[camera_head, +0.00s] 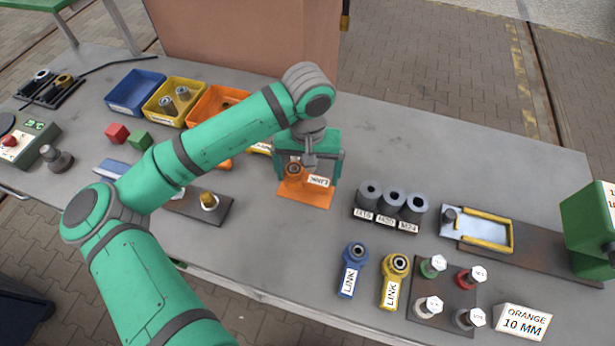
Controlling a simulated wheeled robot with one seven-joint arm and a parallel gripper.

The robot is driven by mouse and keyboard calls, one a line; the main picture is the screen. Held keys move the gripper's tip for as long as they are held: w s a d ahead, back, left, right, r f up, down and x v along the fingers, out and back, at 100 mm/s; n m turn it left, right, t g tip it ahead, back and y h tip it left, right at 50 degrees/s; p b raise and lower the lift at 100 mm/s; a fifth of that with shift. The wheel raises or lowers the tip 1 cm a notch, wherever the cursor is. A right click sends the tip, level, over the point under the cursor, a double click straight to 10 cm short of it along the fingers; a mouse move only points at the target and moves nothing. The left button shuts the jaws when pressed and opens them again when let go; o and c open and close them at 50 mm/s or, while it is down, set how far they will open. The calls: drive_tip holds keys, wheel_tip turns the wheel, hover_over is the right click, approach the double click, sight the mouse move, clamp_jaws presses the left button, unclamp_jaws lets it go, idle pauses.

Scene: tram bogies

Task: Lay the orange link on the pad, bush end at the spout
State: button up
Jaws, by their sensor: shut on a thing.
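The orange link (293,172) is under my gripper (309,162), with its round bush end at the left and its white LINK label upside down at the right. My gripper is shut on it, over an orange mat (304,198); I cannot tell whether the link touches the mat. The pale pad (478,229) lies at the right, framed by a yellow rail on a dark plate. The gripper's fingertips are partly hidden.
Three grey cylinders (390,204) stand between mat and pad. A blue link (352,270), a yellow link (394,282) and a plate of capped pegs (450,294) lie in front. A green machine (588,230) stands far right. The bench behind the pad is clear.

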sight(308, 177)
drive_tip(key=shift+f, duration=1.2)
drive_tip(key=shift+f, duration=0.2)
drive_tip(key=o, duration=1.4)
drive_tip(key=shift+c, duration=0.2)
drive_tip(key=shift+r, duration=0.15)
wheel_tip(308, 177, up, 12)
drive_tip(key=shift+s, duration=0.1)
